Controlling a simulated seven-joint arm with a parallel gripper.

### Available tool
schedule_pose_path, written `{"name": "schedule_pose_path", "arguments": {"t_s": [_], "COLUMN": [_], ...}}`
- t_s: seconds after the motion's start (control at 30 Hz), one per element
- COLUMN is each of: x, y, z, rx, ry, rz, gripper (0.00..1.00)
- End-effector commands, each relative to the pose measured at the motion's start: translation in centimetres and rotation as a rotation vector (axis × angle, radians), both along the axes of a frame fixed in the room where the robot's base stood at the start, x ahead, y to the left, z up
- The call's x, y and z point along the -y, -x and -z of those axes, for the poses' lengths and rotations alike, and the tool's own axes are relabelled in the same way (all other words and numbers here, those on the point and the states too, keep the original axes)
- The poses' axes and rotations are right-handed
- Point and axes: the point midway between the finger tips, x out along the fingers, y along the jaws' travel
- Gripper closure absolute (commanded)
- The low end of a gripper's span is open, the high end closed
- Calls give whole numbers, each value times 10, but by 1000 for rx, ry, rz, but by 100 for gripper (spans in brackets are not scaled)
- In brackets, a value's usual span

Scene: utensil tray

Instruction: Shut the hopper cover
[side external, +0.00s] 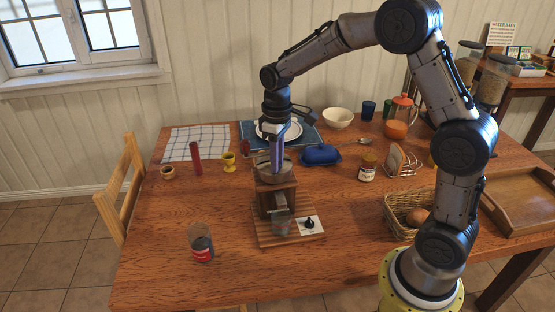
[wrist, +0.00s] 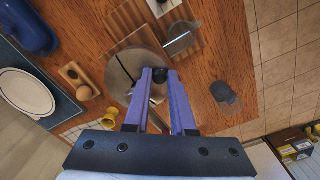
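The wooden grinder (side external: 276,196) stands on a wooden board in the middle of the table. Its round metal hopper (side external: 273,173) is on top, directly under my gripper (side external: 276,172). In the wrist view the hopper shows as a grey disc (wrist: 122,84) with a darker patch towards its left. A small dark round knob (wrist: 160,76) lies between the fingertips of my gripper (wrist: 160,73). The purple fingers are apart, one on each side of the knob. I cannot tell whether they press on it. The fingers hide part of the hopper top, and how far the cover is open is unclear.
A glass jar with a red label (side external: 201,243) stands at the front left. A blue butter dish (side external: 321,154) sits behind the grinder, and a yellow egg cup (side external: 229,162) is to its left. A wicker basket (side external: 398,222) is at the right. The front left table is mostly clear.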

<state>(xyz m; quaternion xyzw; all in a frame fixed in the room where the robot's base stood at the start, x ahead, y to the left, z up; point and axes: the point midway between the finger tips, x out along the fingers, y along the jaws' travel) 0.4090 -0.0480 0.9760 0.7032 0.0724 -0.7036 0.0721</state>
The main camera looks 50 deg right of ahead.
Motion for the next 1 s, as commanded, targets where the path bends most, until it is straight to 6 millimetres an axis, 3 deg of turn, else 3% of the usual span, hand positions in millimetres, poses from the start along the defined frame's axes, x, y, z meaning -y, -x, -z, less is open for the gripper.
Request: {"name": "schedule_pose_path", "arguments": {"t_s": [0.47,1.0], "x": [0,0], "y": [-1,-1], "z": [-9,-114], "rx": [4,5], "ry": [0,1], "rz": [-1,-1], "gripper": [66,66]}}
